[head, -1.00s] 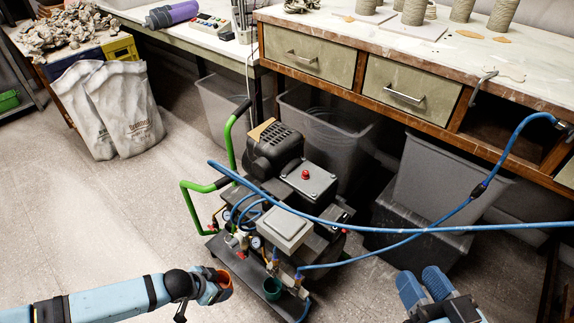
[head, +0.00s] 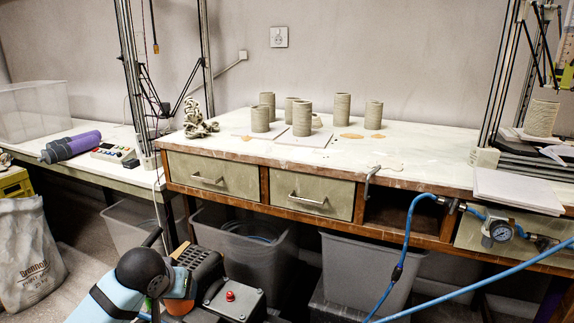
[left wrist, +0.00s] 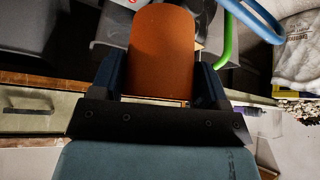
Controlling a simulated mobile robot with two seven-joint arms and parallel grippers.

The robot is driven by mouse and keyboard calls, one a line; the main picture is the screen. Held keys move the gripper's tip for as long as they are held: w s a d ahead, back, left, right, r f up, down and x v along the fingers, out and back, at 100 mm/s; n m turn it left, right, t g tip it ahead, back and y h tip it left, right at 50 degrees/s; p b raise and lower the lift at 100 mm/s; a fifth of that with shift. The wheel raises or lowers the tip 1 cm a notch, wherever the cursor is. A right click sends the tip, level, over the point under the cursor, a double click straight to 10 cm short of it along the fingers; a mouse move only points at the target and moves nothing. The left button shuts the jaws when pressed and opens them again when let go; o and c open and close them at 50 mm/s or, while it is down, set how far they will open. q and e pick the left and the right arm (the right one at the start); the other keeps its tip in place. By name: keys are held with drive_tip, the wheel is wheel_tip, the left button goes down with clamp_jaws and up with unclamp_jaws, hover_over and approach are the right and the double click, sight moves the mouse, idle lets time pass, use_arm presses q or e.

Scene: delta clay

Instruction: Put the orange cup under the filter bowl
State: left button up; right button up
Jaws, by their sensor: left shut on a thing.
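My left gripper (head: 178,286) is low in the head view, in front of the compressor. It is shut on the orange cup (head: 181,306), of which only a small part shows there. The left wrist view shows the cup (left wrist: 160,45) between the two dark fingers (left wrist: 160,82). My right gripper is out of view.
The compressor (head: 232,298) with its red button stands close to my left gripper. A blue hose (head: 400,262) loops down from the bench edge, and another crosses the lower right. Grey bins (head: 355,268) stand under the bench (head: 420,160). Clay cylinders (head: 302,118) stand on top.

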use_arm(q)
drive_tip(key=shift+a+r, duration=0.1)
wheel_tip(320, 180, up, 6)
drive_tip(key=p, duration=0.6)
drive_tip(key=shift+p, duration=0.3)
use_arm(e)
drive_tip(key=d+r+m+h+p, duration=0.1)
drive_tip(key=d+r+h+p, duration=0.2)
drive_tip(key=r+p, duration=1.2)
use_arm(q)
drive_tip(key=s+r+p, duration=0.3)
drive_tip(key=r+p, duration=0.4)
drive_tip(key=r, duration=0.4)
drive_tip(key=s+r+p, duration=0.4)
drive_tip(key=r+p, duration=0.3)
drive_tip(key=r, duration=0.3)
drive_tip(key=s+r+p, duration=0.3)
drive_tip(key=r+p, duration=0.4)
drive_tip(key=r, duration=0.4)
drive_tip(key=shift+s+r, duration=0.2)
drive_tip(key=shift+r, duration=0.1)
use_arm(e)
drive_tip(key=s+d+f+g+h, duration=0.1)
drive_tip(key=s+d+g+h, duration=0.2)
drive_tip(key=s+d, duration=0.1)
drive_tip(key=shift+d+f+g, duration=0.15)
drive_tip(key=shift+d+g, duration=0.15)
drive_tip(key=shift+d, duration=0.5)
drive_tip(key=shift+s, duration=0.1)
